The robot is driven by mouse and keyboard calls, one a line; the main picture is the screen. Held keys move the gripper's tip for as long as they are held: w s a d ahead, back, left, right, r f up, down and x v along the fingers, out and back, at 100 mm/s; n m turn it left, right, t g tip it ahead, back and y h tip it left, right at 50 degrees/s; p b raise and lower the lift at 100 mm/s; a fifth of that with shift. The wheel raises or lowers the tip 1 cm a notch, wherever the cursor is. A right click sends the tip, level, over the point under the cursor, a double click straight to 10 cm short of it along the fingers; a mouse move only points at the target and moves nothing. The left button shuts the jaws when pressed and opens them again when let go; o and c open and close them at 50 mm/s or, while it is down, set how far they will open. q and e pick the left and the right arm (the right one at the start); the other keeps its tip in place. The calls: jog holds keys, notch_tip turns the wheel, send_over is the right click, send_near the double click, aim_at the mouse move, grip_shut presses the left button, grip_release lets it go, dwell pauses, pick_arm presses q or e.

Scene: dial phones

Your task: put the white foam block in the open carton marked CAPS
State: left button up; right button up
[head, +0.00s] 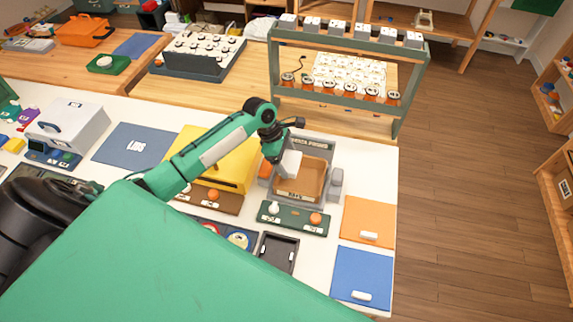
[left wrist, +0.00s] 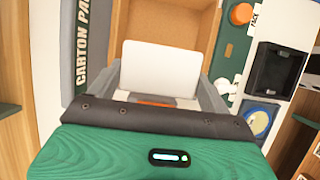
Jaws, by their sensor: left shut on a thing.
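The white foam block (head: 291,164) is held in my left gripper (head: 279,158), which is shut on it over the left part of the open brown carton (head: 314,181). The carton sits in a grey holder, with a small label on its near side too small to read surely. In the left wrist view the block (left wrist: 160,68) is a pale slab between the grey fingers of the gripper (left wrist: 158,92). The carton (left wrist: 165,18) shows beyond the block, and the block hides part of its inside. I cannot tell whether the block touches the carton. My right gripper is not in view.
A yellow box (head: 228,168) stands left of the carton. A green board (head: 292,221) with a white and an orange knob lies in front. Orange (head: 368,218) and blue (head: 362,276) mats lie to the right. A green rack (head: 404,92) stands behind.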

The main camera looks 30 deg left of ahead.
aim_at(287, 167)
pick_arm(q)
notch_tip(287, 167, down, 4)
jog(key=shift+p, duration=0.3)
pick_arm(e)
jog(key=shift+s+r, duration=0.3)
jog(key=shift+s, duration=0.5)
pick_arm(q)
jog(key=shift+f, duration=0.15)
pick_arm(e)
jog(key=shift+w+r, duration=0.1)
pick_arm(q)
jog(key=shift+f, duration=0.35)
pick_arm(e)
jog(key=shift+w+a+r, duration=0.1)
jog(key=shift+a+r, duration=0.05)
pick_arm(q)
jog(key=shift+s+f+p, duration=0.1)
jog(key=shift+f+p, duration=0.05)
jog(key=shift+p, duration=0.15)
jog(key=o, duration=0.7)
jog(key=shift+c, duration=0.2)
